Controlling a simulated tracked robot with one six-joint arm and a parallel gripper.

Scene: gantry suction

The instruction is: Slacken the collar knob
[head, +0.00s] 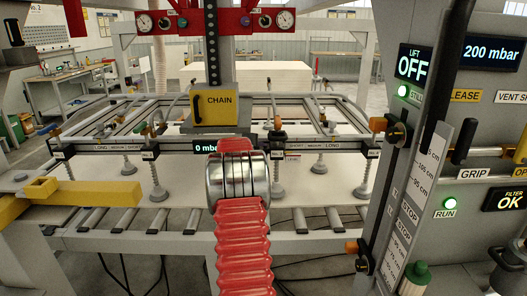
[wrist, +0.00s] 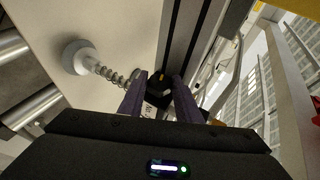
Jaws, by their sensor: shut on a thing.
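In the wrist view, the two dark purple fingers of my gripper (wrist: 158,82) are shut on a small black knob (wrist: 157,76) with a yellow mark, beside a dark rail. I take it to be the collar knob; the fingers cover its sides. A white label with dark print shows between the fingers. In the head view I cannot make out my gripper or the held knob; a silver and red ribbed part covers the middle of the lifting frame (head: 98,149). Other orange-and-black knobs (head: 278,135) sit along that frame.
A suction cup (wrist: 76,57) on a spring hangs close left of my fingers. Several cups hang over a pale sheet (head: 328,178) above rollers. A yellow chain box (head: 222,105) hangs overhead. A control panel (head: 465,150) stands on the right; a yellow beam (head: 75,200) is left.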

